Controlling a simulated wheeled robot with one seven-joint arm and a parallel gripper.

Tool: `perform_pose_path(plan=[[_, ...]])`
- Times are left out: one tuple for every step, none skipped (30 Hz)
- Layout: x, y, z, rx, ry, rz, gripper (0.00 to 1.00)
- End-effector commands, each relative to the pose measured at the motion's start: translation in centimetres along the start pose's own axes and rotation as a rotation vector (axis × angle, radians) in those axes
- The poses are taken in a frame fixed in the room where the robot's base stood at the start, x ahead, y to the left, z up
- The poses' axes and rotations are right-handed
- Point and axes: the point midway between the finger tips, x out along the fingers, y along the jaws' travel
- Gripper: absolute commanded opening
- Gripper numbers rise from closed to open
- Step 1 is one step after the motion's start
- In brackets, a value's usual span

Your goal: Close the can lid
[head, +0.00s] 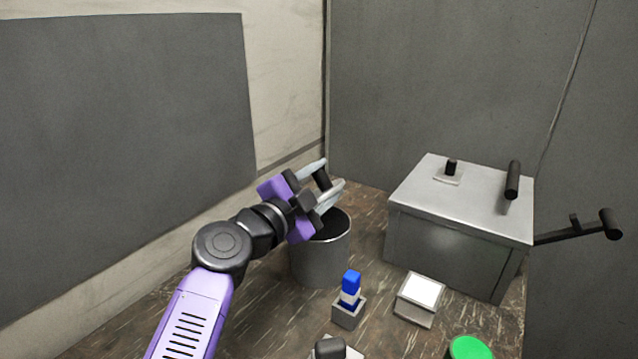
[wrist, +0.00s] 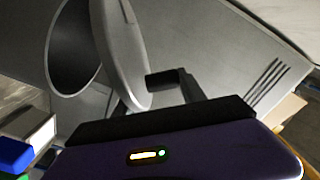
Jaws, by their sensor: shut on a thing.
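The grey metal can (head: 321,262) stands on the brown surface with its dark mouth partly uncovered. Its light grey lid (head: 331,193) is raised and tilted above the mouth, and my gripper hides part of it. In the wrist view the lid (wrist: 122,50) stands steeply beside the open mouth of the can (wrist: 75,45). My gripper (head: 319,183) is at the lid, above the can's rim, and shut on it. A black finger (wrist: 165,80) meets the lid in the wrist view. The exact grip is partly hidden.
A large grey metal box (head: 450,235) with black handles stands to the right. In front are a blue-topped item in a small grey holder (head: 348,312), a white-topped block (head: 420,295) and a green round thing (head: 468,348). A wall rises close on the left.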

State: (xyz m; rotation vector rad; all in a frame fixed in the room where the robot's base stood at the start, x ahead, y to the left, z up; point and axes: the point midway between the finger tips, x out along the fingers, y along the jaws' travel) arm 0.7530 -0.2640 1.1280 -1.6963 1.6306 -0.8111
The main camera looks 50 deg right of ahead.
Motion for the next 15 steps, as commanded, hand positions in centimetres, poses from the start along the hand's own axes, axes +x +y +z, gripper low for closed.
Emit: perform_pose_path(plan=[[-0.1, 0.8, 0.4, -0.013, -0.002, 0.004, 0.00], [-0.1, 1.0, 0.4, -0.014, -0.001, 0.005, 0.00], [-0.1, 1.2, 0.5, -0.015, -0.001, 0.005, 0.00], [-0.1, 1.3, 0.5, -0.016, -0.001, 0.005, 0.00], [-0.1, 1.5, 0.5, -0.016, -0.001, 0.005, 0.00], [-0.1, 1.6, 0.6, -0.018, 0.000, 0.006, 0.00], [0.0, 1.8, 0.6, -0.019, 0.000, 0.006, 0.00], [0.0, 1.9, 0.6, -0.021, 0.000, 0.006, 0.00], [0.0, 2.0, 0.7, -0.022, 0.000, 0.007, 0.00], [0.0, 2.1, 0.7, -0.023, 0.001, 0.007, 0.00], [0.0, 2.2, 0.7, -0.024, 0.001, 0.007, 0.00], [0.0, 2.3, 0.7, -0.024, 0.001, 0.008, 0.00], [0.0, 2.4, 0.8, -0.024, 0.001, 0.008, 0.00], [0.0, 2.4, 0.8, -0.024, 0.001, 0.008, 0.00], [0.0, 2.4, 0.8, -0.025, 0.001, 0.008, 0.00]])
